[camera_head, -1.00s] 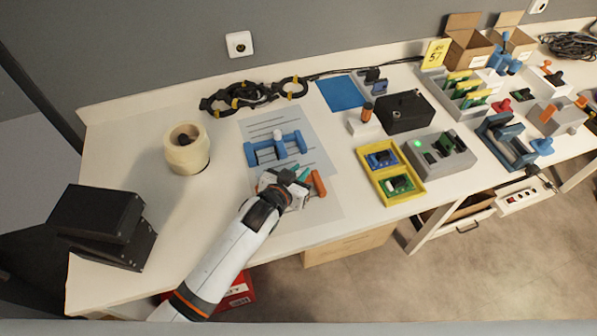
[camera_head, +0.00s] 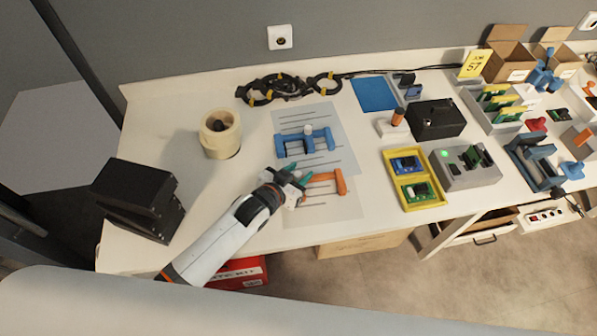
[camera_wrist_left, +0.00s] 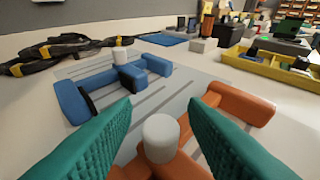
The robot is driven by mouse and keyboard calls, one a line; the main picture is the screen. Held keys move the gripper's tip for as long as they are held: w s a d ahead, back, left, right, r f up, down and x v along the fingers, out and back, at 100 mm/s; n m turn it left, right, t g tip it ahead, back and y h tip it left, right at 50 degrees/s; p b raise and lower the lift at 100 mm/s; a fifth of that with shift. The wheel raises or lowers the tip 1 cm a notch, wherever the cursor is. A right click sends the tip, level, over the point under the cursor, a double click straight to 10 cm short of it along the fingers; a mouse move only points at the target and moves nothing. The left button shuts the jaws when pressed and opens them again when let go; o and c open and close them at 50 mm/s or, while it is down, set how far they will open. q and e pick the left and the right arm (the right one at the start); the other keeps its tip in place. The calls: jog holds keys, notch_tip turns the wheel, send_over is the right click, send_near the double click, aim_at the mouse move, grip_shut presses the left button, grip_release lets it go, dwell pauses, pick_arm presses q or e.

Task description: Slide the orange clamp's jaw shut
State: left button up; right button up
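The orange clamp (camera_head: 339,182) lies on a pale sheet near the table's front edge. In the left wrist view its end jaw (camera_wrist_left: 240,102) stands at the right, with a gap between it and the jaw carrying the white knob (camera_wrist_left: 160,136). My left gripper (camera_head: 296,180) is at the clamp's left part and hides some of it. Its green fingertips (camera_wrist_left: 162,122) are spread apart on either side of the white knob, with visible gaps to it. The gripper is open. My right gripper is not in view.
A blue clamp (camera_head: 291,147) with a white knob lies just behind the orange one. A cream roll (camera_head: 220,137) and a black stand (camera_head: 139,198) are to the left. A yellow tray (camera_head: 413,204) is to the right. Black cable loops (camera_head: 283,86) lie at the back.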

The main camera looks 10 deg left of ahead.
pick_arm(q)
jog(key=v, duration=1.2)
jog(key=shift+f, duration=0.1)
dwell(0.4)
